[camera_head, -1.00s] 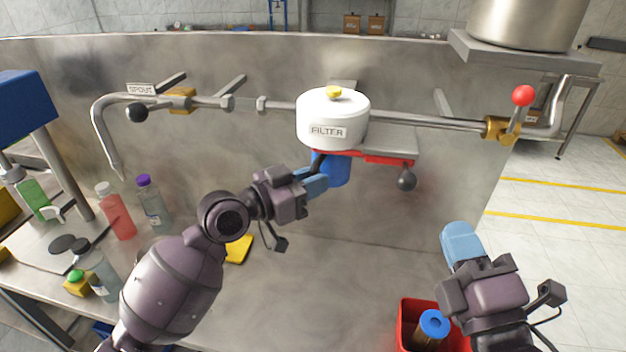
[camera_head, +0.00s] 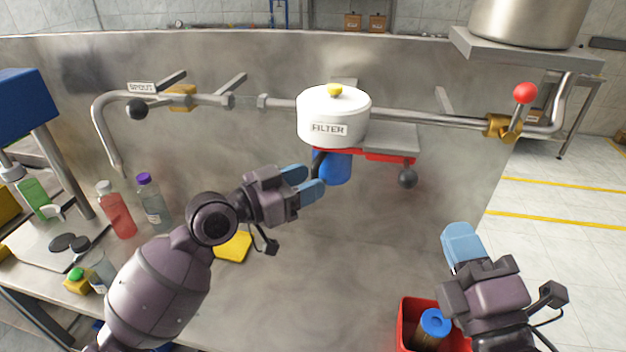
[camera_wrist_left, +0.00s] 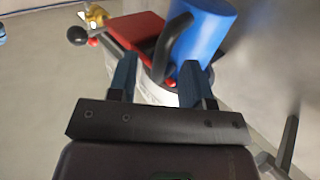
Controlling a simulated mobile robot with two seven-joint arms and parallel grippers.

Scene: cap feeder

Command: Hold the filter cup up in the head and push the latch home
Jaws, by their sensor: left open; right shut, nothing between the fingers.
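The white filter head (camera_head: 333,118) is on the pipe. The blue filter cup (camera_head: 337,170) is up under it, upright, with its black handle (camera_head: 317,164) at its left. The red latch (camera_head: 378,156) lies under the head, its black ball (camera_head: 407,178) hanging at the right end. My left gripper (camera_head: 307,182) is open just left of the handle. In the left wrist view the handle (camera_wrist_left: 176,42) and blue cup (camera_wrist_left: 206,28) are beyond the open fingers; whether they touch is unclear. My right gripper (camera_head: 462,238) is shut and empty at lower right, apart from the cup.
A red bin (camera_head: 403,322) holding a brown, blue-topped cartridge (camera_head: 433,326) is beside my right gripper. A yellow pad (camera_head: 233,246) lies on the counter. Bottles (camera_head: 120,212) stand at left. A red-knobbed valve (camera_head: 524,94) is on the pipe at right. The middle counter is clear.

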